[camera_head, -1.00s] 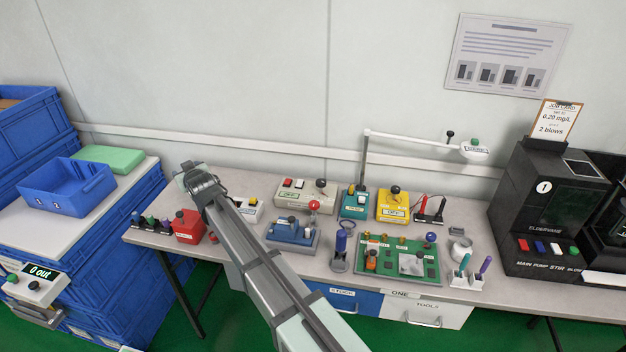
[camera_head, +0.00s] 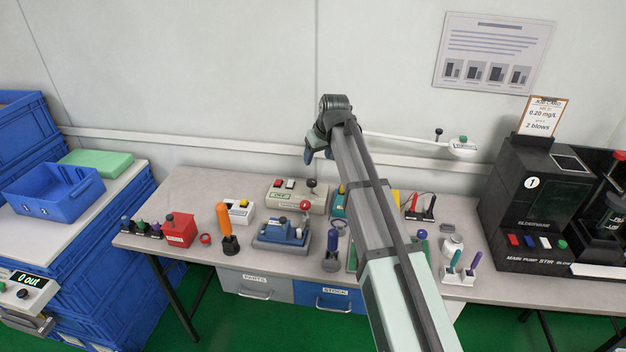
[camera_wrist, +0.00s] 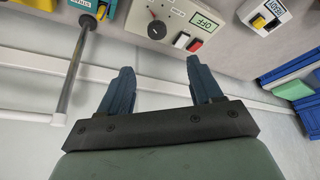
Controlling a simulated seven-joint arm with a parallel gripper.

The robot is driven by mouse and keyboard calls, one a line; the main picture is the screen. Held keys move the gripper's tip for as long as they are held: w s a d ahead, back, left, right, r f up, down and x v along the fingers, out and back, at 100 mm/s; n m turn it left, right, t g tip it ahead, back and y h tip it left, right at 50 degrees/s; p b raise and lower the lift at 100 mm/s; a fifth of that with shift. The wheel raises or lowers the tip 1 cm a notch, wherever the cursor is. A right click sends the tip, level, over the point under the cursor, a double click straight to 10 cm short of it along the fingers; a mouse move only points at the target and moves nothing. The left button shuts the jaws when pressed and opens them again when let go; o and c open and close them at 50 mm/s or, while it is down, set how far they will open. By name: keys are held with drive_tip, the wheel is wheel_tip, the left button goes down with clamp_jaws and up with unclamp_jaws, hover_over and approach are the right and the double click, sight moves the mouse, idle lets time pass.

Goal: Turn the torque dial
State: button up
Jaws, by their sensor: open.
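My gripper (camera_head: 316,148) is raised near the wall, above the back of the bench. In the wrist view its two blue fingers (camera_wrist: 160,70) are apart with nothing between them. A beige box (camera_head: 297,197) with red and white buttons and a black knob (camera_head: 312,184) stands at the back of the bench, apart from the gripper. The wrist view shows this box (camera_wrist: 184,18) with an OFF display and its round black knob (camera_wrist: 157,30) beyond the fingers. No label legible here names a torque dial, so I cannot tell which control it is.
A lamp post (camera_wrist: 78,70) stands close left of the fingers in the wrist view. A blue device (camera_head: 284,234) with a red-ball lever, an orange-handled tool (camera_head: 225,230) and a red box (camera_head: 180,230) stand along the bench. My arm covers much of the green board and yellow box.

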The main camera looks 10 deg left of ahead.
sight(312, 182)
drive_tip(key=x, duration=1.3)
drive_tip(key=shift+d+f, duration=0.3)
drive_tip(key=shift+c, duration=0.2)
drive_tip(key=c, duration=1)
